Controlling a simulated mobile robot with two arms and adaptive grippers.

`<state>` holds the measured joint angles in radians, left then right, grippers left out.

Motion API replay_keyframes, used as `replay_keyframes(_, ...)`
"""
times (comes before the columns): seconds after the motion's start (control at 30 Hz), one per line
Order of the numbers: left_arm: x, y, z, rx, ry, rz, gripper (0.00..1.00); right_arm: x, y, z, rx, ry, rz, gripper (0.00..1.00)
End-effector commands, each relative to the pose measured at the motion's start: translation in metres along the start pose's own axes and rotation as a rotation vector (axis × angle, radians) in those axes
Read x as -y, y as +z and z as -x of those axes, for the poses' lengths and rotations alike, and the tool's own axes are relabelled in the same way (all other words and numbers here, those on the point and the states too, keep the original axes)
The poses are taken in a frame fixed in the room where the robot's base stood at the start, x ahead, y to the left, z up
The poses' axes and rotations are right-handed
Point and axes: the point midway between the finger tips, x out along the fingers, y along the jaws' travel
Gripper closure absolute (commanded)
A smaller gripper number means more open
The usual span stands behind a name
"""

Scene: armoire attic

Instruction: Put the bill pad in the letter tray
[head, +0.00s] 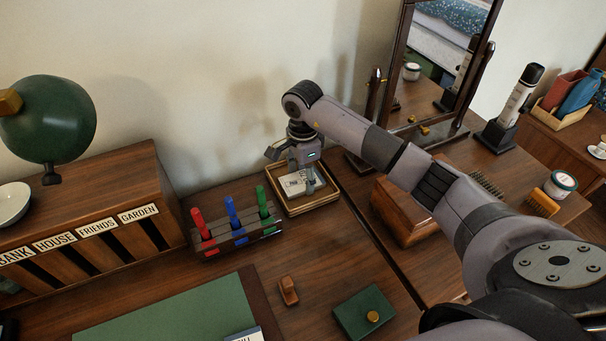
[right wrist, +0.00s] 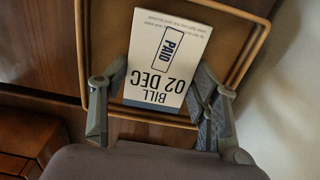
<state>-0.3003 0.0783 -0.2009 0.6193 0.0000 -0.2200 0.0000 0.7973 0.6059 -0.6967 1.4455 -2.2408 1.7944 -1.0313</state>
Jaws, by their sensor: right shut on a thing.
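The bill pad (right wrist: 165,62) is white with a blue edge and reads "BILL 02 DEC" and "PAID". My right gripper (right wrist: 160,98) is shut on it, with a finger at either side. The letter tray (right wrist: 262,48) is a shallow wood-rimmed tray, and the pad is over its floor, within its rim. I cannot tell whether the pad touches the floor. In the head view the letter tray (head: 318,202) stands against the wall, with my right gripper (head: 302,186) pointing down into it and partly hiding the pad (head: 291,184). My left gripper is not in view.
A rack with red, blue and green markers (head: 235,239) stands left of the tray. A mirror (head: 440,70) and a wooden box (head: 405,215) are to the right. A green box (head: 364,313), a small wooden piece (head: 289,291) and a labelled card (head: 245,335) lie nearer.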

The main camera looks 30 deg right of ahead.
Motion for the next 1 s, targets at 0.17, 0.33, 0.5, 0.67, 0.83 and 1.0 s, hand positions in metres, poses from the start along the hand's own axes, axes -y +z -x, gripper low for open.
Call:
replay_keyframes(0.17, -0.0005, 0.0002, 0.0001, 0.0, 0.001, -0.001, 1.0, 0.0008, 0.0, 0.0003, 0.001, -0.003, 0.0, 0.73)
replay_keyframes(0.33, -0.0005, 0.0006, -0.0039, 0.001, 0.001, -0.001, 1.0, 0.0008, -0.0001, -0.0041, 0.0, -0.003, 0.001, 0.73)
replay_keyframes(0.5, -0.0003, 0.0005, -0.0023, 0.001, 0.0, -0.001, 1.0, 0.0006, 0.0, -0.0027, 0.0, -0.002, 0.001, 0.33)
replay_keyframes(0.67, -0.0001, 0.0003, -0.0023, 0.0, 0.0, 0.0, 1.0, 0.0006, 0.0, -0.0026, 0.0, -0.002, 0.001, 0.24)
replay_keyframes(0.83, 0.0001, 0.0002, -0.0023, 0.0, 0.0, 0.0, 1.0, 0.0006, 0.0, -0.0025, 0.0, -0.002, 0.001, 0.24)
replay_keyframes(1.0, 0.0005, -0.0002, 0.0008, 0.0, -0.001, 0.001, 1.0, 0.0006, 0.0002, 0.001, 0.001, -0.002, 0.001, 0.24)
